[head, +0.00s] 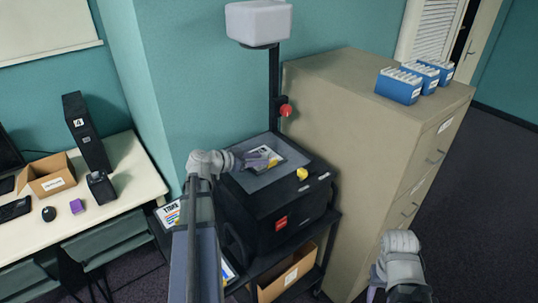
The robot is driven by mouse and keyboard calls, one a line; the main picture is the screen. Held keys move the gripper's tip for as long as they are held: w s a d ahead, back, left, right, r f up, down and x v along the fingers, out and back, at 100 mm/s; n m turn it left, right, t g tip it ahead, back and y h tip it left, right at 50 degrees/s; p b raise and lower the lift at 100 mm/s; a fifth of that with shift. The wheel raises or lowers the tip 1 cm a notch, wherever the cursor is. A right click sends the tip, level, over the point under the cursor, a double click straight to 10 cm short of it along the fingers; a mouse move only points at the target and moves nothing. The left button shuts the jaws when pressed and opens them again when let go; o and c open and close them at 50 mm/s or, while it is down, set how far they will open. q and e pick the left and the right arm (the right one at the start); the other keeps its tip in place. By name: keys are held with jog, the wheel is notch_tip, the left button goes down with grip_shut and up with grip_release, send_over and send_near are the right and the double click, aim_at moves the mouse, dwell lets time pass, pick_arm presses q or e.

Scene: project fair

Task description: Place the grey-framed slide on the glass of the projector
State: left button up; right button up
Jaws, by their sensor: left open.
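The black projector (270,216) stands on a dark cart in the middle of the head view. Its grey glass (262,181) faces up. A slide with a pale and yellow picture (267,152) lies flat on or just over the glass; its frame is hard to tell from the glass at this size. My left gripper (259,161) is open at the slide's near side, its fingers low over the glass and overlapping the slide's edge. I cannot tell if they touch it. My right gripper (375,279) is low at the right, beside the cabinet, its fingers mostly hidden.
The projector's post with a red knob (286,110) and white head (258,22) rises behind the glass. A yellow object (302,174) sits on its rim. A tall cabinet (350,130) stands close at the right, and a desk (130,178) at the left. A cardboard box (290,273) is below.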

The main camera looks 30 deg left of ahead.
pick_arm(q)
jog(key=shift+p+v, duration=0.8)
jog(key=shift+v, duration=1.95)
jog(key=shift+c, duration=0.3)
